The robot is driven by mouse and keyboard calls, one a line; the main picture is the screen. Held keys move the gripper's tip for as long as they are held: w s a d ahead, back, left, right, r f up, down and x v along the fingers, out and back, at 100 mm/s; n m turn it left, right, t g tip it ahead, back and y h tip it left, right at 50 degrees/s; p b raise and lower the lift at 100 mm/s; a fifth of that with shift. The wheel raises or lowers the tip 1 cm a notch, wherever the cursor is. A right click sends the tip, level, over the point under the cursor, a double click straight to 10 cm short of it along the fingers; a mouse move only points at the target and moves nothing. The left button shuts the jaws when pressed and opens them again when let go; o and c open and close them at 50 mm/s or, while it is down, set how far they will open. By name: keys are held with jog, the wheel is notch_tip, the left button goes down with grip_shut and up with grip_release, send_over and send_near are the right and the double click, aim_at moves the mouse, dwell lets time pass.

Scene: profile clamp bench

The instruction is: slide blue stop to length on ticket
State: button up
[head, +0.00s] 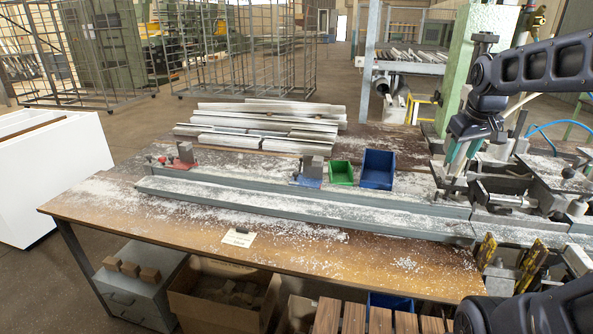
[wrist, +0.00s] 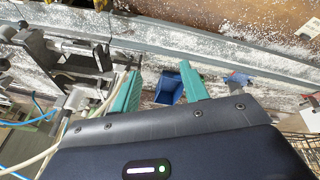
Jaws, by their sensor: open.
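The blue stop (head: 307,172) has a grey block on a blue base and sits on the long rail (head: 400,200), near its middle. It also shows in the wrist view (wrist: 238,78), to the right of my fingers. The red stop (head: 182,158) sits further left near the rail's end. The ticket (head: 238,238) lies on the bench in front of the rail; its writing is too small to read. My gripper (head: 457,163) is above the right part of the bench, apart from the blue stop. Its teal fingers are open in the wrist view (wrist: 160,82).
A green bin (head: 342,173) and a blue bin (head: 377,169) stand behind the rail, between the blue stop and my gripper. Metal profiles (head: 265,122) are stacked at the back. Clamps (head: 505,205) crowd the right side. White shavings cover much of the bench.

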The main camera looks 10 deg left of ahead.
jog(key=w+a+r+n+g, duration=0.1)
jog(key=w+a+r+n, duration=0.1)
jog(key=w+a+n, duration=0.6)
jog(key=n+g, duration=0.3)
jog(key=n, duration=1.1)
send_over(307, 185)
jog(key=w+a, duration=0.3)
jog(key=a, duration=0.3)
notch_tip(307, 185, down, 18)
jog(key=f, duration=1)
jog(key=shift+s+d, duration=0.1)
jog(key=shift+d, duration=0.15)
jog(key=shift+d, duration=0.1)
grip_shut()
